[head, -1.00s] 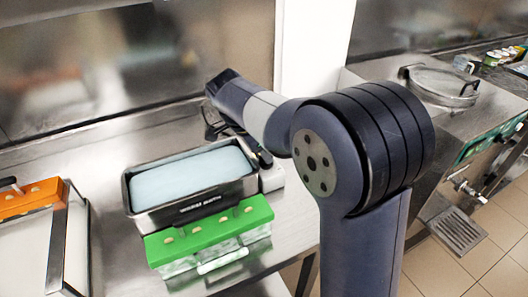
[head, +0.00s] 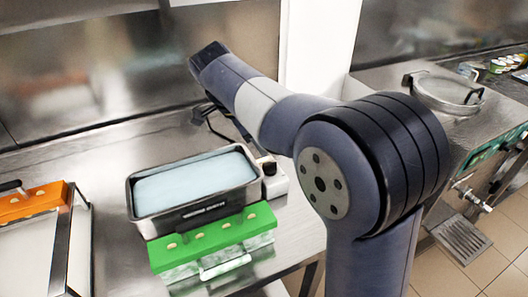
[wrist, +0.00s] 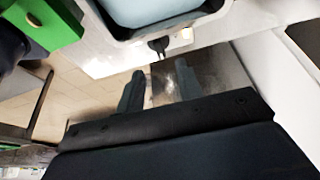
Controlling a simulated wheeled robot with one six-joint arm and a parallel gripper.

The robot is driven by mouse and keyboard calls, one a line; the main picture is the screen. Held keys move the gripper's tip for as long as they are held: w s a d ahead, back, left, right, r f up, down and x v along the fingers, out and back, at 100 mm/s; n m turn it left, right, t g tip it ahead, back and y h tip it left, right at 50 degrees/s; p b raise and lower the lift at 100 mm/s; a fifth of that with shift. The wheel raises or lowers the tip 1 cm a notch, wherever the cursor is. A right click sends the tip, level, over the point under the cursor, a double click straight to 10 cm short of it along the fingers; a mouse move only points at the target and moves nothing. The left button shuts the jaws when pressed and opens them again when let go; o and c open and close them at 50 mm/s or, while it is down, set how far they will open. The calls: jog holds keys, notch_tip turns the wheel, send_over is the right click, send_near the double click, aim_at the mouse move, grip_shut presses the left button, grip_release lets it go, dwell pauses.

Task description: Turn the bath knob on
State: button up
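The bath (head: 140,225) is a steel tank of pale blue liquid on the steel counter. Its white control box (head: 277,185) stands at its right end, with the dark knob (head: 268,166) on it. In the wrist view the black knob (wrist: 158,46) shows beyond my fingertips, on the white box, with a small pale yellow spot beside it. My gripper (wrist: 159,70) has its two fingers apart with nothing between them, and is clear of the knob. The knob's setting is too small to read.
A green strip-topped holder (head: 215,238) sits in front of the bath. An orange-topped one (head: 30,202) stands at the left. A steel wall rises behind the counter. A lidded steel machine (head: 443,95) stands at the right, across a tiled floor gap.

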aim_at(270, 162)
jog(key=shift+v, duration=1.6)
jog(key=shift+f, duration=0.1)
jog(key=x, duration=1)
jog(key=shift+w+d+f, duration=0.1)
jog(key=shift+d+f, duration=0.2)
jog(key=shift+f, duration=0.05)
jog(key=shift+r, duration=0.1)
jog(key=shift+a, duration=0.1)
